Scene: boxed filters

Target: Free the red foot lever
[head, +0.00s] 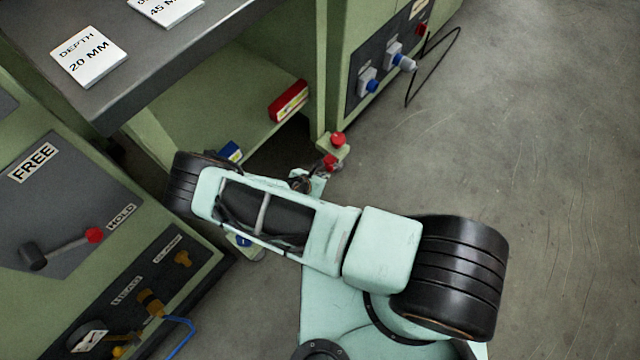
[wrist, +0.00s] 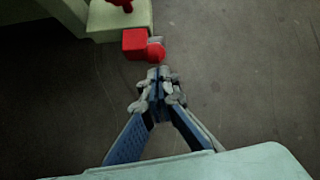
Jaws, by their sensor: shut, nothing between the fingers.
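A red block with a rounded red end, which looks like the red foot lever (wrist: 134,44), sits against a green foot block (wrist: 118,22) near the floor in the wrist view. In the head view the lever (head: 330,161) shows small, below a red knob (head: 338,138) on that green block. My gripper (wrist: 158,74) is shut and empty, its tips just short of the lever's rounded end; contact cannot be told. In the head view my gripper (head: 318,181) is low beside the lever, partly hidden by my arm.
A red box (head: 289,101) and a blue box (head: 230,151) lie on the green shelf (head: 205,125). A black cable (head: 440,42) hangs at the right machine. The floor (head: 550,130) at right is clear.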

